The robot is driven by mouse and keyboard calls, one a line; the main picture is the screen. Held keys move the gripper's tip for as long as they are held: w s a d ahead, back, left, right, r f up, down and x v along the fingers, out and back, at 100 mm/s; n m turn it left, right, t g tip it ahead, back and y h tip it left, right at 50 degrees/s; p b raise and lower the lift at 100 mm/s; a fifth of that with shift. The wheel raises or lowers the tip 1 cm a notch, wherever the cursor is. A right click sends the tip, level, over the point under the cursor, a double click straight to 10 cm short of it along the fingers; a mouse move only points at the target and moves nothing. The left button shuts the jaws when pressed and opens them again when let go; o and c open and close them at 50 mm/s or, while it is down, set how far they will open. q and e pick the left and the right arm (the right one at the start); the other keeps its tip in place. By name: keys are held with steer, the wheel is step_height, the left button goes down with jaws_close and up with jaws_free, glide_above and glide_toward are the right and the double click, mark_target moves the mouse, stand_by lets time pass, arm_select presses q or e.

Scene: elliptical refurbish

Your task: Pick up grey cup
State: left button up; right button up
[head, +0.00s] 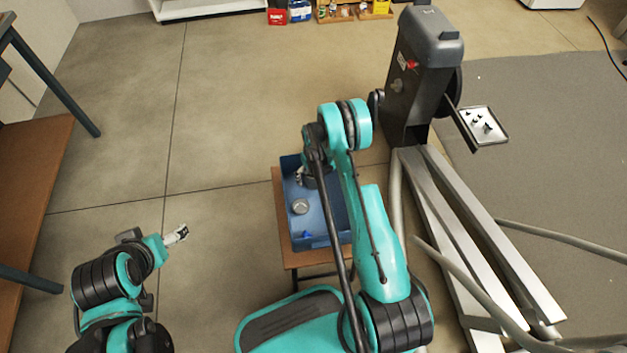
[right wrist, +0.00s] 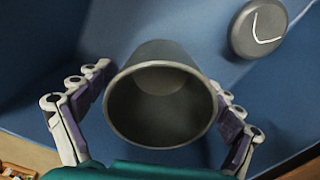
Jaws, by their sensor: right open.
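The grey cup (right wrist: 160,110) is in the right wrist view, its open mouth facing the camera, inside the blue bin (head: 327,236). My right gripper (right wrist: 163,85) is open, with one finger on each side of the cup. A small gap shows at the left finger; whether the right finger touches the cup is hard to tell. In the head view my right arm and wrist hide the cup. My left gripper (head: 177,235) is out over the floor at the left, away from the bin; its jaw opening is too small to judge.
A round grey object (right wrist: 258,28) lies in the bin beside the cup; it also shows in the head view (head: 300,206). The bin stands on a small brown table (head: 299,259). A grey exercise machine (head: 425,50) with long rails stands close on the right. Floor at left is clear.

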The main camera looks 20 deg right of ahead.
steer(key=shift+r, duration=0.15)
steer(key=c, duration=1.3)
